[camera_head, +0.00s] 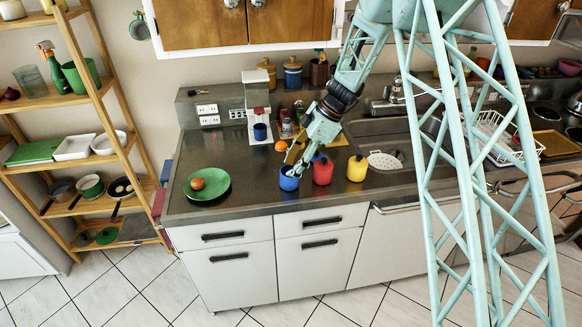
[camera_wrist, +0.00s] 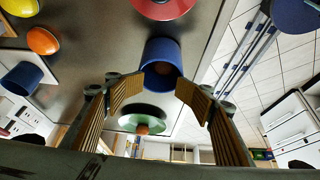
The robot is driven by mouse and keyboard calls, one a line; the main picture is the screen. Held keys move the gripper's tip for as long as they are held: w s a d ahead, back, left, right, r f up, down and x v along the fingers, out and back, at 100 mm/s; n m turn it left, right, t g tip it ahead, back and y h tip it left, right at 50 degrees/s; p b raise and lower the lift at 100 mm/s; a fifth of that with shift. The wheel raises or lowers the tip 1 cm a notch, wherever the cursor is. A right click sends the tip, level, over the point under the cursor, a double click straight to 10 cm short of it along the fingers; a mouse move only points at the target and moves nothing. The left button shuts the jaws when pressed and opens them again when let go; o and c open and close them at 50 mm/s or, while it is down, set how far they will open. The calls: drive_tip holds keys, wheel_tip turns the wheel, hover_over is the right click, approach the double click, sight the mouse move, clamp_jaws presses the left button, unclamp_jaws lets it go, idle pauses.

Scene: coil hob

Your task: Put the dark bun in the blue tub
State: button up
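The blue tub (camera_head: 289,179) stands near the counter's front edge, and it also shows in the wrist view (camera_wrist: 163,48). A dark brown round thing (camera_wrist: 163,69), which looks like the dark bun, sits in the tub's mouth; it is shadowed and partly hidden by the wall. My gripper (camera_head: 297,170) is just above the tub. In the wrist view my gripper (camera_wrist: 161,87) is open, its fingers apart on either side of the tub's mouth, with nothing between the pads. A lighter brown-orange bun (camera_head: 197,184) lies on the green plate (camera_head: 216,190) to the left.
A red tub (camera_head: 322,171) and a yellow tub (camera_head: 357,169) stand close to the right of the blue tub. An orange (camera_head: 281,146) and a coffee machine (camera_head: 257,104) are behind. The counter between plate and blue tub is clear.

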drive_tip(key=shift+r+p, duration=0.25)
drive_tip(key=shift+p, duration=0.35)
drive_tip(key=shift+r+p, duration=0.45)
drive_tip(key=shift+p, duration=0.25)
drive_tip(key=v, duration=1.2)
drive_tip(key=shift+b, duration=0.45)
